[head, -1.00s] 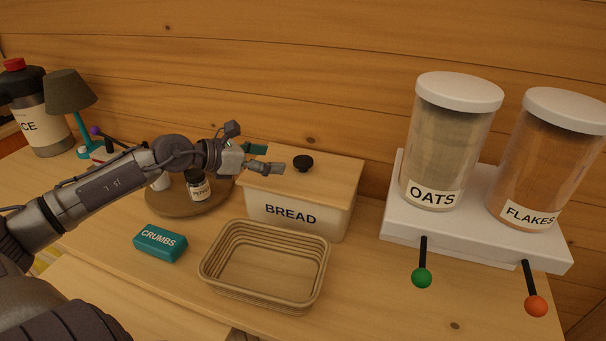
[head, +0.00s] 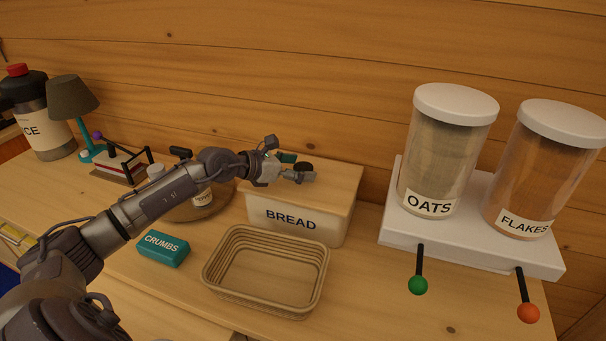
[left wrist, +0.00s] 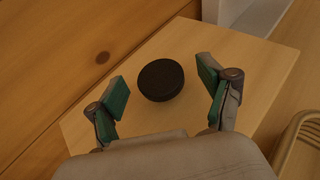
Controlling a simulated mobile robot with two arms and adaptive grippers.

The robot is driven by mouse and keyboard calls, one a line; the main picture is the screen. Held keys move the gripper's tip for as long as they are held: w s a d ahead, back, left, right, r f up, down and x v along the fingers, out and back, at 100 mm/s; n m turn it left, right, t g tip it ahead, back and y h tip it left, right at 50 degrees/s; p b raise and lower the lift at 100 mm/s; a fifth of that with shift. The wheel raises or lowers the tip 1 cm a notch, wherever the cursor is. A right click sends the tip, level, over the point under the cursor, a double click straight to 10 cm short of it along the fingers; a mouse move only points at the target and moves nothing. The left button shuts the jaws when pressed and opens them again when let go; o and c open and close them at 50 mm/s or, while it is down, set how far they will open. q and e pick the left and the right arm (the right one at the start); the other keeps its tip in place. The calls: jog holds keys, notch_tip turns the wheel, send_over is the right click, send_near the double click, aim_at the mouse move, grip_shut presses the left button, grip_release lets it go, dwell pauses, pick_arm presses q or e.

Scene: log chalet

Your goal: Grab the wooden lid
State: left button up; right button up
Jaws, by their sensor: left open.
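The wooden lid (head: 335,185) lies on the white bread box (head: 298,222), which is marked BREAD. Its round black knob (left wrist: 161,80) shows whole in the left wrist view; in the head view it is partly hidden behind my fingers. My left gripper (head: 299,168) is open just at the knob. In the left wrist view the green finger pads of my left gripper (left wrist: 164,92) stand on either side of the knob, with a gap on both sides. The lid sits flat on the box. My right gripper is not in view.
A ribbed, empty basket (head: 265,270) stands right in front of the bread box. A teal CRUMBS box (head: 163,246) lies to its left. A round wooden tray (head: 190,212) with jars is beside the box. The oats and flakes dispenser (head: 470,235) stands to the right.

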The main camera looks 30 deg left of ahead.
pick_arm(q)
jog(key=shift+x, duration=1.05)
jog(key=shift+s, duration=0.1)
jog(key=shift+c, duration=0.2)
grip_shut()
jog(key=shift+a+r, duration=0.1)
